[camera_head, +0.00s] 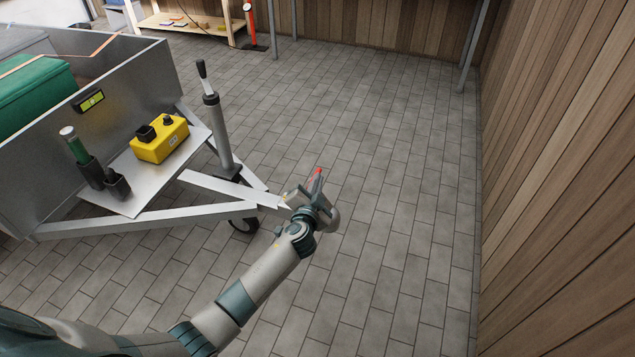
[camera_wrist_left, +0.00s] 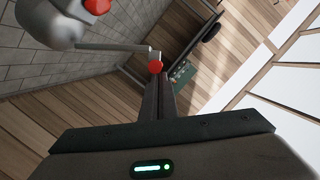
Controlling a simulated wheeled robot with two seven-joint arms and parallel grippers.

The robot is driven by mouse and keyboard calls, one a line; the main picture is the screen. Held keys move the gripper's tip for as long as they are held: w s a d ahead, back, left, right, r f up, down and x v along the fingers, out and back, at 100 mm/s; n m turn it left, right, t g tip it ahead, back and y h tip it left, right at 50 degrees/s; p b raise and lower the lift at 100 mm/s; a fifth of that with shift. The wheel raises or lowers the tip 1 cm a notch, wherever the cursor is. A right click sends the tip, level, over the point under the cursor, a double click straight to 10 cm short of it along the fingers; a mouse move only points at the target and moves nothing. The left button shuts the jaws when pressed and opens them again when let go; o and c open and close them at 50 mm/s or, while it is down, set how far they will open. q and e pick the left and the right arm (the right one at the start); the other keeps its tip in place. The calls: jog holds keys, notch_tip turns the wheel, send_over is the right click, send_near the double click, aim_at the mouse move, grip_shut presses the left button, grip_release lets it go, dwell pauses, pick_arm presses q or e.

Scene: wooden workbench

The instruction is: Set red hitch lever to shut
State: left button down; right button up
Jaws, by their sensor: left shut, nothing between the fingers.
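The red hitch lever (camera_head: 319,171) shows as a small red piece at the front end of the trailer's hitch, partly hidden by my left gripper. In the left wrist view a red knob (camera_wrist_left: 155,67) sits at the end of a grey rod, right at my fingertips; I cannot tell whether they touch. Another red part (camera_wrist_left: 97,6) is on the rounded grey hitch head (camera_wrist_left: 50,25) at upper left. My left gripper (camera_head: 317,186) is shut and empty beside the hitch head; its closed fingers (camera_wrist_left: 159,80) also show in the wrist view. My right gripper is out of view.
The trailer's metal frame (camera_head: 150,221) runs to the hitch, with a jack post (camera_head: 217,130) and a yellow box (camera_head: 160,139) on it. A plank wall (camera_head: 560,170) stands at right. The tiled floor (camera_head: 400,150) between is clear.

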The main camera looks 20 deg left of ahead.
pick_arm(q)
jog(key=shift+a+f+n+h, duration=0.15)
jog(key=shift+a+n, duration=0.15)
jog(key=shift+a, duration=0.2)
jog(key=shift+a+f+n+h, duration=0.15)
jog(key=shift+a+n, duration=0.15)
jog(key=shift+a, duration=0.2)
jog(key=a+f+n+h, duration=0.1)
jog(key=a+f+n, duration=0.2)
jog(key=a, duration=0.1)
jog(key=a+f+n+h, duration=0.1)
jog(key=a+f+n, duration=0.2)
jog(key=f, duration=0.1)
jog(key=shift+w+a+f+g, duration=0.15)
jog(key=shift+a+g, duration=0.15)
jog(key=shift+a, duration=0.05)
jog(key=shift+a+f+n+b, duration=0.3)
jog(key=shift+f+b, duration=0.3)
jog(key=shift+f, duration=0.25)
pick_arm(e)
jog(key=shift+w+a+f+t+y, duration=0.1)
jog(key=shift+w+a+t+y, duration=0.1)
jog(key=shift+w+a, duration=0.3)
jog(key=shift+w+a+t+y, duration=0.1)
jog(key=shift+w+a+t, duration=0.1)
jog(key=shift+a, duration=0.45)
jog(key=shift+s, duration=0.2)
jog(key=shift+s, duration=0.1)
